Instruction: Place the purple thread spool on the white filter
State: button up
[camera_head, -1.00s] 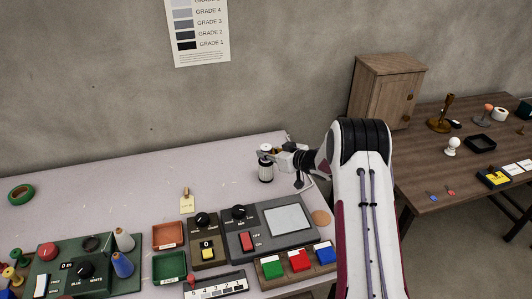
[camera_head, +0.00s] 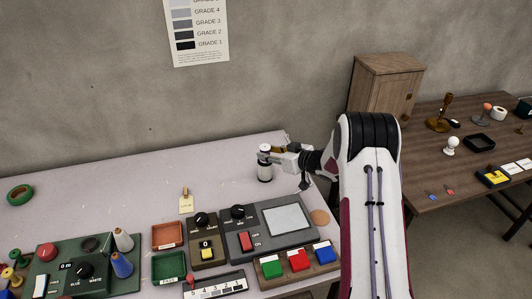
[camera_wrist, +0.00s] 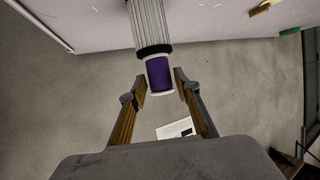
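The purple thread spool (camera_wrist: 160,75), with pale ends, rests against the black-rimmed end of the white ribbed filter (camera_wrist: 149,25) in the wrist view. In the head view the white filter (camera_head: 265,171) stands upright near the table's back right, with the spool (camera_head: 265,149) at its top; its purple hardly shows there. My gripper (camera_wrist: 160,78) is open, with one fingertip on each side of the spool and a visible gap at each. In the head view my gripper (camera_head: 274,154) points left at the spool's height.
A grey device (camera_head: 270,228) with a pale screen, red and green trays (camera_head: 168,236) and a tagged item (camera_head: 186,202) lie nearer. A green ring (camera_head: 20,194) is far left. A wooden cabinet (camera_head: 378,90) stands on the other table. The table left of the filter is clear.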

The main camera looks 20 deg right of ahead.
jog(key=v, duration=0.9)
jog(key=shift+s, duration=0.2)
jog(key=shift+d+r, duration=0.15)
jog(key=shift+r, duration=0.05)
jog(key=s+d+r+m+h, duration=0.15)
jog(key=s+r+h, duration=0.25)
jog(key=r, duration=0.5)
jog(key=s+r+m+h, duration=0.2)
jog(key=s+r+h, duration=0.2)
jog(key=r, duration=0.5)
jog(key=s+a+r+m+g, duration=0.1)
jog(key=s+a+r+g, duration=0.15)
jog(key=s, duration=0.75)
jog(key=s+a+r+m+g, duration=0.1)
jog(key=s+a, duration=0.2)
jog(key=s, duration=0.6)
jog(key=s+a+f+g+y, duration=0.1)
jog(key=s+a, duration=0.3)
jog(key=s, duration=0.5)
jog(key=s+a+f+g+y, duration=0.1)
jog(key=s+a, duration=0.3)
jog(key=s, duration=0.5)
jog(key=shift+f+g, duration=0.45)
jog(key=shift+f, duration=0.4)
jog(key=shift+s, duration=0.15)
